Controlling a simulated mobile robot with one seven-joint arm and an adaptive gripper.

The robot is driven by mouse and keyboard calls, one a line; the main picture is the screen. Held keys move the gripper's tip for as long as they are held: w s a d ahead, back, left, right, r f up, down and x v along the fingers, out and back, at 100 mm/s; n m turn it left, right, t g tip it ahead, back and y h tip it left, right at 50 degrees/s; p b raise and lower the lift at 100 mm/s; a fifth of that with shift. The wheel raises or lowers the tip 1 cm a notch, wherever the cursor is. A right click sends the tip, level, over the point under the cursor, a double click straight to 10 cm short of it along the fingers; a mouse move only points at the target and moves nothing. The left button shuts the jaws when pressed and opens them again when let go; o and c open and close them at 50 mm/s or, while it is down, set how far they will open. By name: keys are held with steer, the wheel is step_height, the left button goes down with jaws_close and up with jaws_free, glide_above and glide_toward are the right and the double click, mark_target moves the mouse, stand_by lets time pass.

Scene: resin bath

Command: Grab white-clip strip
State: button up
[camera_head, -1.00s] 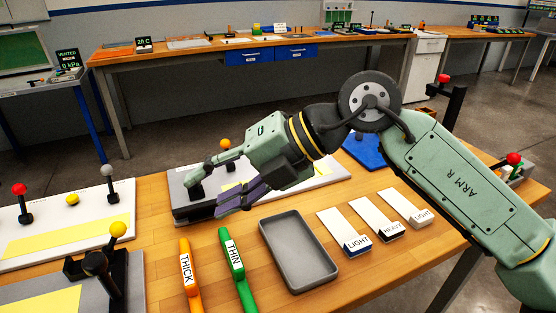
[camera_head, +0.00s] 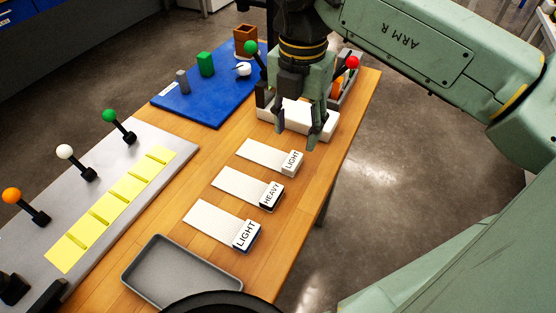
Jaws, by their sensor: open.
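Three white strips lie side by side on the wooden table, each with a labelled clip at its right end. The farthest strip (camera_head: 262,153) has a white clip (camera_head: 292,162) marked LIGHT. The middle strip (camera_head: 238,186) has a dark clip (camera_head: 271,196) marked HEAVY. The nearest strip (camera_head: 210,218) has a blue-edged clip (camera_head: 246,236) marked LIGHT. My gripper (camera_head: 298,138) is open and empty, pointing down just beyond the white clip in the picture. Its exact height over the table is hard to tell.
A white block-like base (camera_head: 270,113) stands partly behind my gripper. A grey tray (camera_head: 180,275) lies at the near side. A blue mat (camera_head: 205,100) with small blocks is at the back left. A grey panel with levers (camera_head: 150,135) is at left. The table's right edge is close to the clips.

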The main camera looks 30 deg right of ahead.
mark_target(295, 156)
step_height(295, 156, down, 7)
steer(key=shift+r+b, duration=0.1)
steer(key=shift+b, duration=1.1)
steer(key=shift+c, duration=0.4)
jaws_close()
